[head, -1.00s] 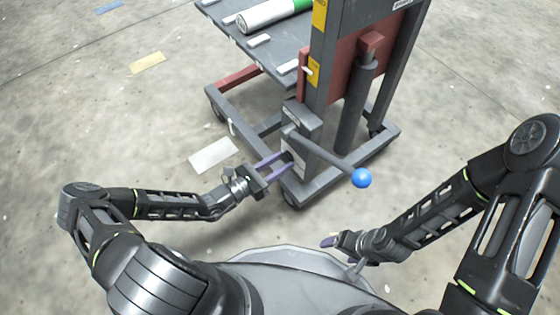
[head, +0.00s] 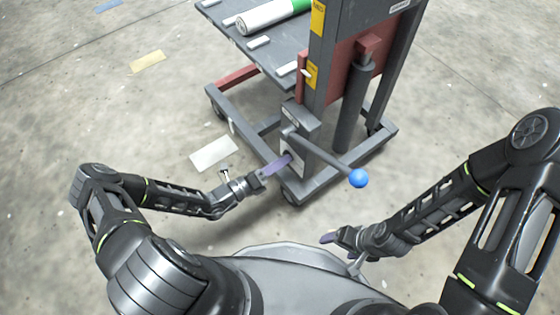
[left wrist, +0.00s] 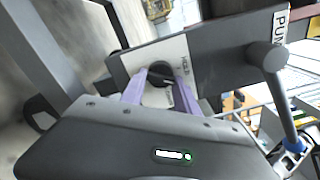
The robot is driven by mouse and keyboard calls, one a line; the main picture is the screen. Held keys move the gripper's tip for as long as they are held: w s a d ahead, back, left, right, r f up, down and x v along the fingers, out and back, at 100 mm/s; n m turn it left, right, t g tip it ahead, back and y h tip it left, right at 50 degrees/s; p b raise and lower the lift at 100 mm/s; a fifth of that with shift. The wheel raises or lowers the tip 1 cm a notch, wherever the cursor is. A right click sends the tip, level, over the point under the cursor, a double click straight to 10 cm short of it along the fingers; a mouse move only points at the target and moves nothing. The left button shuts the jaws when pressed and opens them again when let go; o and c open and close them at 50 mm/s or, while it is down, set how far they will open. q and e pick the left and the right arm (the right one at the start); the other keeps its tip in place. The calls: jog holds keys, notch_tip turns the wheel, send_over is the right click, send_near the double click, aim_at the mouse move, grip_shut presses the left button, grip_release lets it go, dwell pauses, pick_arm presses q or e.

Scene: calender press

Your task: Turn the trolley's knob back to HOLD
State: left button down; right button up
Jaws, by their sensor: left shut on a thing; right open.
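The trolley (head: 345,85) is a grey lift frame with a dark red carriage, standing ahead of me. Its knob (left wrist: 160,70) is a dark round one on a pale label plate (left wrist: 183,52) in the left wrist view. The plate has small lettering that I cannot read for certain. My left gripper (head: 288,160) reaches the plate at the base of the mast, and its purple fingers are shut on the knob; in the head view they hide it. My right gripper (head: 328,238) is open and empty, low in front of me, apart from the trolley.
A lever with a blue ball (head: 358,178) sticks out from the trolley toward my right, close to the left gripper. A white and green roll (head: 270,16) lies on the trolley's platform (head: 240,35). Floor markings (head: 213,154) lie left. The floor around is otherwise clear.

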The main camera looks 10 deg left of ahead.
pick_arm(q)
jog(key=n, duration=0.6)
jog(key=shift+r, duration=0.1)
dwell(0.4)
jog(key=c, duration=0.9)
grip_release()
jog(key=shift+a, duration=0.1)
jog(key=p+v, duration=0.1)
jog(key=v, duration=0.6)
jog(key=shift+s, duration=0.3)
jog(key=shift+a, duration=0.15)
